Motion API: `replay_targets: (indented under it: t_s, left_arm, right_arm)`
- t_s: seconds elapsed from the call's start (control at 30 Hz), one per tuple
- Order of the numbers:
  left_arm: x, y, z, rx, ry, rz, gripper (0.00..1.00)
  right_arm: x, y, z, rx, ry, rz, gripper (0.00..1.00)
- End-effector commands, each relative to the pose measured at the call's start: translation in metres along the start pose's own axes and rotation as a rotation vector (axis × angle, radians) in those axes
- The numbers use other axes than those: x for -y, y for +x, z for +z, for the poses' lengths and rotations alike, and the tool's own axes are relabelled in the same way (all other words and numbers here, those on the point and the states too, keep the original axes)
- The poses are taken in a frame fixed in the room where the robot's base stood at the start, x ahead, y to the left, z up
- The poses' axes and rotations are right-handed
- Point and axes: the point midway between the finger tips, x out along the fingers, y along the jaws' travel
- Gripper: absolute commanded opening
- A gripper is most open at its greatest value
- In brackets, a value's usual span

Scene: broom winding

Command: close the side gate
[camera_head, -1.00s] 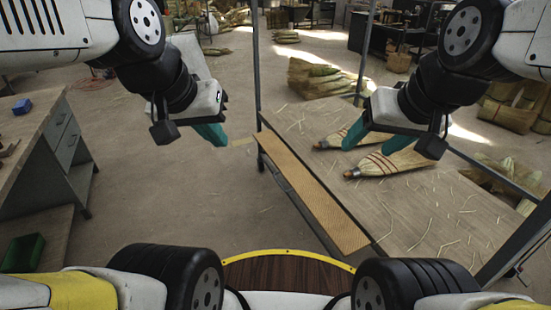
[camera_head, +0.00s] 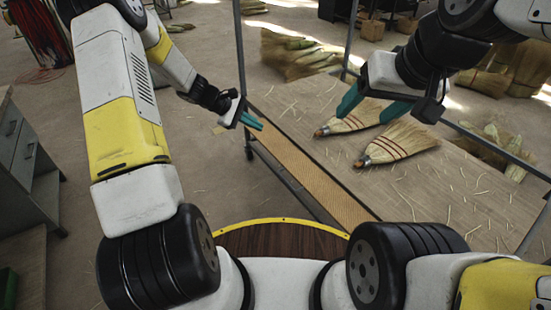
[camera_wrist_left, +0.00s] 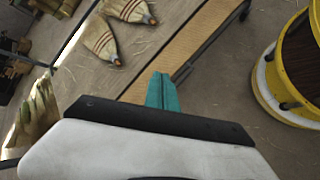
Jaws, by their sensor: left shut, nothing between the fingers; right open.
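The side gate looks to be the long tan panel (camera_head: 300,165) along the left edge of the wooden cart deck (camera_head: 440,205). It lies folded out, roughly flat, beside the deck. It also shows in the left wrist view (camera_wrist_left: 190,45). My left gripper (camera_head: 252,122) is shut and empty at the panel's far end, by the upright post. Its teal fingers show together in the left wrist view (camera_wrist_left: 162,92), overlapping the panel's edge; I cannot tell whether they touch it.
Two straw brooms (camera_head: 402,142) (camera_head: 352,118) lie on the deck among loose straws. A thin metal post (camera_head: 241,70) rises at the cart's far left corner. A grey cabinet (camera_head: 28,165) stands at the left. The floor between cabinet and cart is clear.

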Motion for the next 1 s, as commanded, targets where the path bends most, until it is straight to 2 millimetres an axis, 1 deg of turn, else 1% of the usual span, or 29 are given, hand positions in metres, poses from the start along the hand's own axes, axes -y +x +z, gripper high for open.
replay_targets:
  t_s: [0.03,0.1,0.17,0.2,0.27,0.3,0.4,0.5,0.6,0.67,0.77,0.87,1.0]
  left_arm:
    - [0.013,0.023,-0.024,0.023,-0.096,0.026,0.0]
    - [0.027,0.051,-0.052,0.046,-0.218,0.069,0.0]
    - [0.042,0.074,-0.075,0.064,-0.325,0.106,0.0]
    - [0.053,0.09,-0.09,0.076,-0.398,0.132,0.0]
    - [0.071,0.113,-0.111,0.092,-0.505,0.17,0.0]
    - [0.083,0.128,-0.123,0.101,-0.574,0.194,0.0]
    - [0.114,0.16,-0.149,0.118,-0.732,0.249,0.0]
    - [0.141,0.185,-0.166,0.128,-0.857,0.29,0.0]
    - [0.159,0.201,-0.176,0.134,-0.938,0.318,0.0]
    - [0.166,0.207,-0.179,0.136,-0.968,0.328,0.0]
    - [0.169,0.215,-0.181,0.137,-0.991,0.336,0.0]
    - [0.166,0.225,-0.181,0.138,-0.993,0.336,0.0]
    - [0.158,0.249,-0.181,0.138,-0.989,0.333,0.0]
  right_arm:
    - [0.0,0.0,0.0,0.0,0.0,0.0,0.69]
    - [0.0,0.0,0.0,0.0,0.0,0.0,0.69]
    - [0.0,0.0,0.0,0.0,0.0,0.0,0.69]
    - [0.0,0.0,0.0,0.0,0.0,0.0,0.69]
    - [0.0,0.0,0.0,0.0,0.0,0.0,0.69]
    - [0.0,0.0,0.0,0.0,0.0,0.0,0.69]
    - [0.0,0.0,0.0,0.0,0.0,0.0,0.69]
    - [0.0,0.0,0.0,0.0,0.0,0.0,0.69]
    - [0.0,0.0,0.0,0.0,0.0,0.0,0.69]
    - [0.0,0.0,0.0,0.0,0.0,0.0,0.69]
    - [0.0,0.0,0.0,0.0,0.0,0.0,0.69]
    - [0.0,0.0,0.0,0.0,0.0,0.0,0.69]
    - [0.0,0.0,0.0,0.0,0.0,0.0,0.69]
